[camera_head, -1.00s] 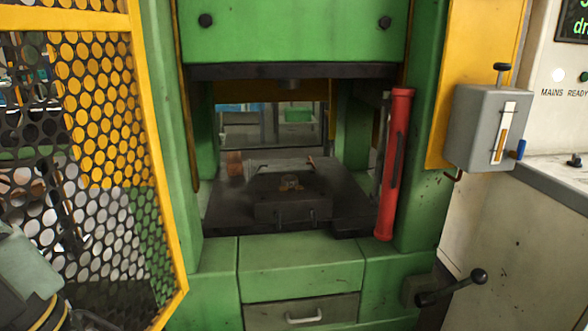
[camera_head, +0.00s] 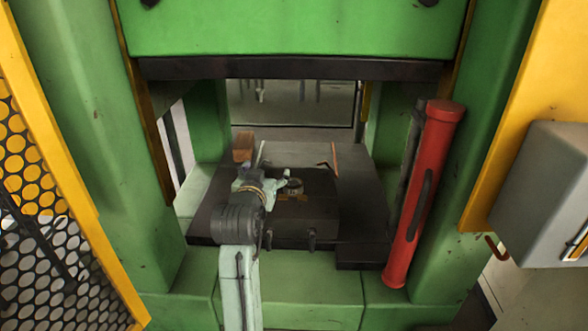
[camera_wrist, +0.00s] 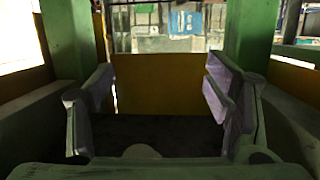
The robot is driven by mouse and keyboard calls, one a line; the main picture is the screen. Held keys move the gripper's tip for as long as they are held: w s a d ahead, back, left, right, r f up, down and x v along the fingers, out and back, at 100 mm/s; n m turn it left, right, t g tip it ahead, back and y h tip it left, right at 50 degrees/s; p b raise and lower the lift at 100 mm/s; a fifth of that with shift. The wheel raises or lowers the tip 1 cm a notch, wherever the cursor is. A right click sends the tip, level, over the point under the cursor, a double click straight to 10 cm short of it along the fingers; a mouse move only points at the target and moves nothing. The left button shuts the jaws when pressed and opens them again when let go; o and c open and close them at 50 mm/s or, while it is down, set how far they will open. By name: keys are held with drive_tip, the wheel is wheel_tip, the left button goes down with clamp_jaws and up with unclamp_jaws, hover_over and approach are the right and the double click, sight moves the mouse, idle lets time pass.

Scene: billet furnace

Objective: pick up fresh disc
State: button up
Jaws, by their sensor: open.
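A small round grey piece (camera_head: 292,186) sits on the dark die block (camera_head: 305,222) inside the green press; I cannot tell if it is the fresh disc. My gripper (camera_head: 270,184) is inside the press opening, over the left part of the die block and just left of the round piece. In the wrist view my gripper (camera_wrist: 160,115) is open, its two fingers wide apart with nothing held between them. A pale rounded shape (camera_wrist: 142,151) shows low between the fingers, mostly cut off; I cannot tell what it is.
The dark upper edge of the press (camera_head: 290,68) hangs above the opening. A red cylinder (camera_head: 420,190) stands at the right post. An orange-brown block (camera_head: 243,147) sits at the back left. A yellow mesh guard (camera_head: 45,200) is at left, a grey box (camera_head: 540,195) at right.

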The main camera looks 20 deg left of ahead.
drive_tip(key=m+g+h, duration=0.1)
drive_tip(key=h, duration=0.1)
approach(291, 181)
drive_tip(key=shift+g, duration=0.3)
drive_tip(key=x, duration=0.2)
drive_tip(key=p+x, duration=0.1)
drive_tip(key=x, duration=0.1)
drive_tip(key=shift+w+a+r, duration=0.1)
drive_tip(key=shift+w+r, duration=0.05)
drive_tip(key=shift+r, duration=0.25)
drive_tip(key=shift+f+p+x, duration=0.2)
drive_tip(key=shift+p+x, duration=0.8)
drive_tip(key=shift+x, duration=1.85)
drive_tip(key=shift+r, duration=0.1)
drive_tip(key=c, duration=1.6)
